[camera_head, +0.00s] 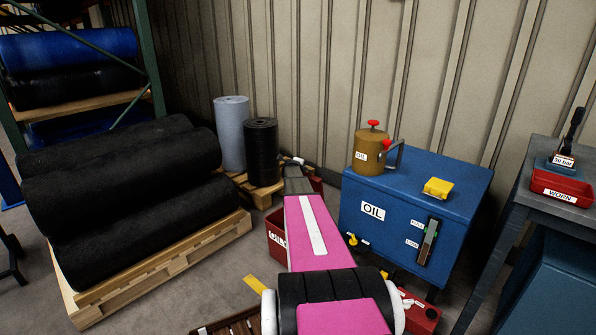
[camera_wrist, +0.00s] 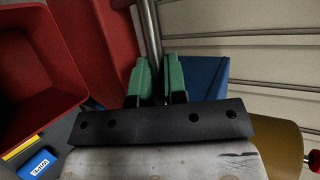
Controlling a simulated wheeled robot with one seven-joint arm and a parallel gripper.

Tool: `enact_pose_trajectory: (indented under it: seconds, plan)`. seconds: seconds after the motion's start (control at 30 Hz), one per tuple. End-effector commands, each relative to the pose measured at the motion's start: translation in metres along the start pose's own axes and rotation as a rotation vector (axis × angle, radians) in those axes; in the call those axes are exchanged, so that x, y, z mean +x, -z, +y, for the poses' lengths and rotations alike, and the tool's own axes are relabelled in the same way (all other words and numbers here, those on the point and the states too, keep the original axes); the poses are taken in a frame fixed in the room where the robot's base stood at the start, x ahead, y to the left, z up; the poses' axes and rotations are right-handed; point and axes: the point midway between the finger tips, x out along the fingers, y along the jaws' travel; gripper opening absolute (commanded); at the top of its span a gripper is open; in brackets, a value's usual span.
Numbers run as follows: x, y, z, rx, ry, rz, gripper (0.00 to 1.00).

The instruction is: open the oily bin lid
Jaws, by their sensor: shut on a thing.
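The oily bin (camera_head: 276,238) is a red box on the floor with a white label, partly hidden behind my pink arm. In the wrist view the red bin (camera_wrist: 30,105) is at the left, with its inside and rim showing. A red panel (camera_wrist: 95,45), seemingly its lid, stands raised between the bin's opening and my gripper. My gripper (camera_wrist: 153,72) has green fingers and is shut on a grey metal bar (camera_wrist: 151,30) beside this panel. Whether the bar joins the panel is hidden. In the head view my arm hides the fingers.
A blue oil cabinet (camera_head: 395,205) stands right of my arm, with a brass oil can (camera_head: 369,150) on top. Black rolls (camera_head: 125,190) lie on a pallet at the left. A grey bench (camera_head: 555,185) is at the far right. The ribbed wall is close behind.

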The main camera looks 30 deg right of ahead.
Motion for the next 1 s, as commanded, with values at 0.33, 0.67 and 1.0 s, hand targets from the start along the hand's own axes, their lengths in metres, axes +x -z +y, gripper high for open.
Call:
enact_pose_trajectory:
  seconds: [0.33, 0.67, 1.0]
  plan:
    - [0.022, 0.008, -0.019, 0.007, -0.013, 0.001, 0.0]
    - [0.039, 0.015, -0.031, 0.036, -0.084, 0.002, 0.0]
    - [0.047, 0.019, -0.036, 0.05, -0.117, 0.001, 0.0]
